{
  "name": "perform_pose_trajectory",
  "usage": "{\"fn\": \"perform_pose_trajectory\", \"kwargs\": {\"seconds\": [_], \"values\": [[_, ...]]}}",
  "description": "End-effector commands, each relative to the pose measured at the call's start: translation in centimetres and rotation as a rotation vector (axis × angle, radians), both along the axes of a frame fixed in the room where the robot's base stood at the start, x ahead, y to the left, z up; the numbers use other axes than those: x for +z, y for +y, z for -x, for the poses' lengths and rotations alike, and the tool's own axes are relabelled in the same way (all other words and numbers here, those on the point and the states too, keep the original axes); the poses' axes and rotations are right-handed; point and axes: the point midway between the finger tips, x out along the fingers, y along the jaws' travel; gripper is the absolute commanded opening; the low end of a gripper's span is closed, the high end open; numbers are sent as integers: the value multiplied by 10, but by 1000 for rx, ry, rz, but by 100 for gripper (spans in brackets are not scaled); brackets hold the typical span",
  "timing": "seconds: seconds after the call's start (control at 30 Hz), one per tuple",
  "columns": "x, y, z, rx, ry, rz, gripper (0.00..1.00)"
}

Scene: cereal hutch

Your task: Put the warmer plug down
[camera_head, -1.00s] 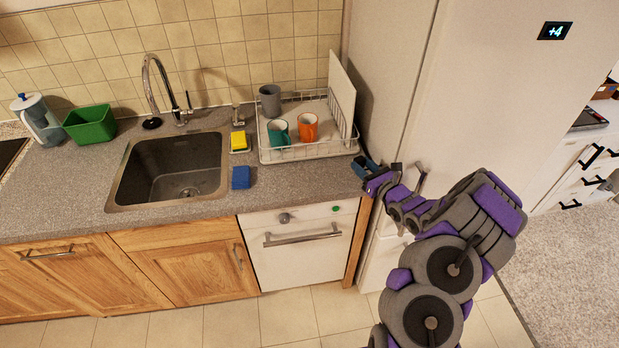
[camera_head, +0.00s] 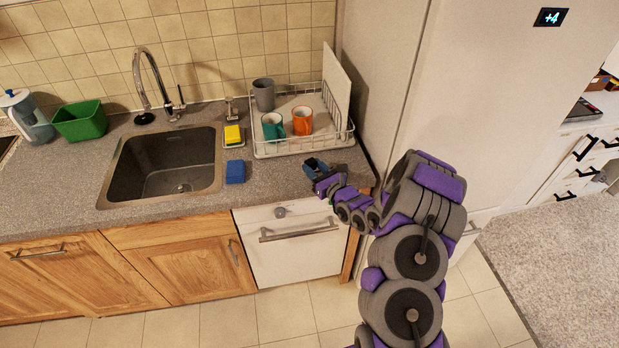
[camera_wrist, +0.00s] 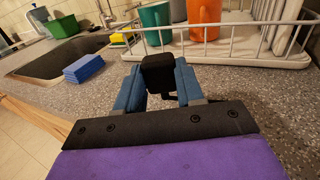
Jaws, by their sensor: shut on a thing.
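My gripper (camera_head: 314,165) is over the right part of the grey countertop (camera_head: 270,181), in front of the dish rack. In the wrist view its two blue fingers are shut on a small black block-shaped plug (camera_wrist: 158,74). A dark piece extends below the plug between the fingers. The plug is close to the counter surface, and I cannot tell whether it touches it. In the head view the plug is too small to make out clearly.
A white wire dish rack (camera_head: 262,153) holds a teal mug (camera_head: 272,126), an orange mug (camera_head: 302,121) and a grey cup (camera_head: 263,95). The fridge (camera_head: 470,110) stands at the right.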

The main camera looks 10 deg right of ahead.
Motion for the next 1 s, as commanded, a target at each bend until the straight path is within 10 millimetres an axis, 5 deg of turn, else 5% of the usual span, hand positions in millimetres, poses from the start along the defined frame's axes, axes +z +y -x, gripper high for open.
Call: {"fn": "perform_pose_trajectory", "kwargs": {"seconds": [0.17,0.4,1.0], "values": [[-2,16,-3,2,1,0,0],[-34,15,-3,-1,1,0,0],[-44,15,-3,-1,1,0,0]]}}
